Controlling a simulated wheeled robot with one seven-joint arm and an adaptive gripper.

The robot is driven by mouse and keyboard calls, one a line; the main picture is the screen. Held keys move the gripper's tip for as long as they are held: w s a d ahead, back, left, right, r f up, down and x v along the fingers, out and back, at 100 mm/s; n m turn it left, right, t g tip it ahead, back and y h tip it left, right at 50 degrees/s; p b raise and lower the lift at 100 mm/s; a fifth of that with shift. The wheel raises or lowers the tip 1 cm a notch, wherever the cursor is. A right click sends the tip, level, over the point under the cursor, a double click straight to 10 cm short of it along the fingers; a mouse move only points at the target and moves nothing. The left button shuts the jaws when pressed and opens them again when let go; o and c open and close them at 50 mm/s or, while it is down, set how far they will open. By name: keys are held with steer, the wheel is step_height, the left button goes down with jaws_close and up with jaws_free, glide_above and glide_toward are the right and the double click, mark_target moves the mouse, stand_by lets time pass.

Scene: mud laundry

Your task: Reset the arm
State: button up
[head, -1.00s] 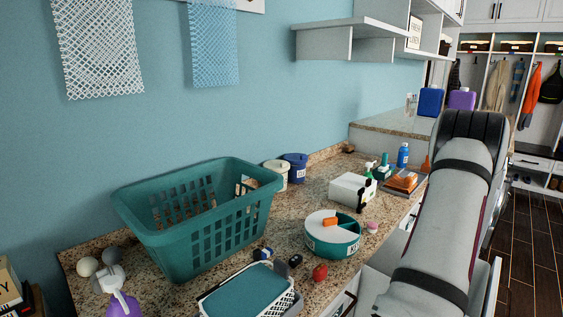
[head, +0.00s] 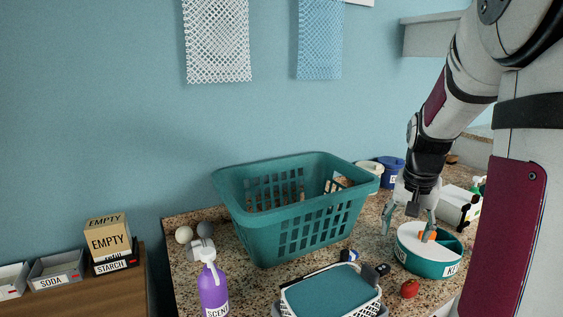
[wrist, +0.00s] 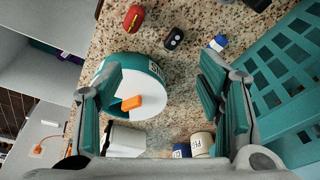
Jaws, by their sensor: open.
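My gripper (head: 408,222) is open, pointing down over the granite counter (head: 196,262), with nothing between its fingers. In the wrist view the container (wrist: 150,78) and the orange block (wrist: 131,103) lie beyond the left finger, and the right finger is near the teal laundry basket (wrist: 283,72).
The teal basket (head: 305,228) stands left of my gripper. Blue (head: 392,168) and cream tubs stand behind. A purple bottle (head: 212,289) is at left.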

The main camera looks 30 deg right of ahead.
steer(key=w+a+r+n, duration=0.1)
steer(key=a+r+n, duration=0.2)
steer(key=a, duration=0.7)
steer(key=s+a+n+t+y+b, duration=0.1)
steer(key=s+a+n, duration=0.3)
steer(key=a, duration=0.7)
steer(key=s+a+n+t+y+b, duration=0.1)
steer(key=s+a+n, duration=0.3)
steer(key=a, duration=0.6)
steer(key=s, duration=0.2)
steer(key=shift+s+a+r+n, duration=0.15)
steer(key=shift+s+a+n, duration=0.15)
steer(key=shift+s+a, duration=0.1)
